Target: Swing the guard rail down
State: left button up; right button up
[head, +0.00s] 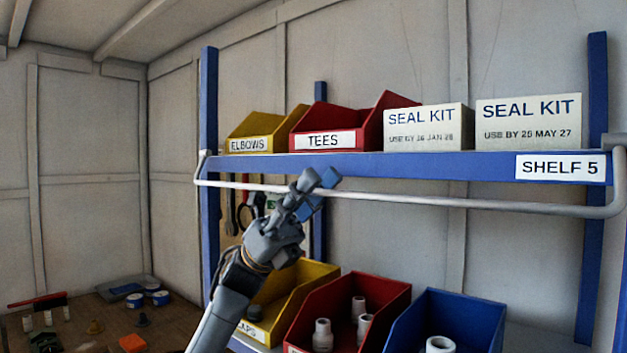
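The guard rail (450,202) is a thin grey bar across the front of the shelf marked SHELF 5 (400,166). It runs just below the blue shelf edge, with bent ends at the left and right uprights. My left gripper (319,190) is at the rail, left of its middle. Its two blue fingertips show one above and one below the rail, and the rail comes out to the right from between them. Whether the fingers press on the rail or only stand around it, I cannot tell. My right gripper is not in view.
On the shelf stand a yellow ELBOWS bin (250,145), a red TEES bin (325,141) and two SEAL KIT boxes (430,128). Below are yellow, red (300,322) and blue (468,308) bins. A wooden bench (175,325) with small items is at the lower left.

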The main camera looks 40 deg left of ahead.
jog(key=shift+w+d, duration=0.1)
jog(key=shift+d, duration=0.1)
